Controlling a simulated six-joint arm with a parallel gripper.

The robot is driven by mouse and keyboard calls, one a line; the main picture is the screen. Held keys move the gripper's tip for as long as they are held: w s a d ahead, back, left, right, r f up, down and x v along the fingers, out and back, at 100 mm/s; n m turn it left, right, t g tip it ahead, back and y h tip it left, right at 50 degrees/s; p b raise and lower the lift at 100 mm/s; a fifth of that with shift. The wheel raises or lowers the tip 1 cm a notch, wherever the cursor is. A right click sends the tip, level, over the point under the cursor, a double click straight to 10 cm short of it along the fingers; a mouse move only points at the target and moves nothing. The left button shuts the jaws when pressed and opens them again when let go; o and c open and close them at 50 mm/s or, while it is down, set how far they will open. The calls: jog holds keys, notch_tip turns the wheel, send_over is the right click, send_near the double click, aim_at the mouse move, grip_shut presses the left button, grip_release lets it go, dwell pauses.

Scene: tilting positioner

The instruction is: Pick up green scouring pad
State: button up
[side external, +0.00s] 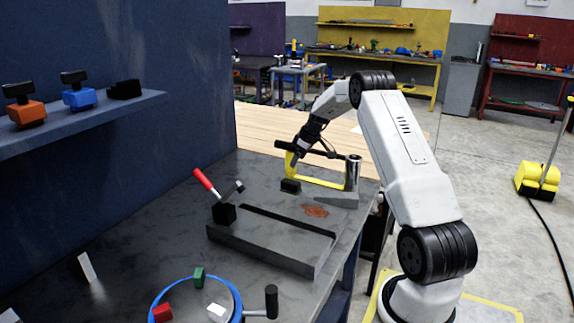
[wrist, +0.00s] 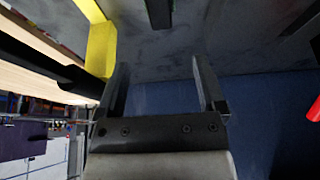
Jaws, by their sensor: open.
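A small green block (side external: 198,277), which looks like the scouring pad, stands on the blue-rimmed round plate (side external: 236,292) at the front of the bench in the side view. A red block (side external: 162,313) and a white block (side external: 217,312) are on the same plate. My gripper (side external: 297,157) is far behind it, at the back of the bench beside a yellow frame (side external: 322,182). In the wrist view my gripper (wrist: 162,88) is open, with nothing between its fingers. The green block does not show in the wrist view.
A grey slotted block (side external: 270,240) with a red-handled lever (side external: 205,181) lies between my gripper and the plate. A small black block (side external: 290,186) and a metal cylinder (side external: 352,173) stand behind it. A blue wall panel (side external: 120,150) with a shelf rises at left.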

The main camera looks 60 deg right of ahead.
aim_at(291, 181)
jog(key=shift+f, duration=1.8)
jog(key=shift+w+f, duration=0.1)
jog(key=shift+x, duration=1.2)
jog(key=shift+x, duration=2.6)
grip_shut()
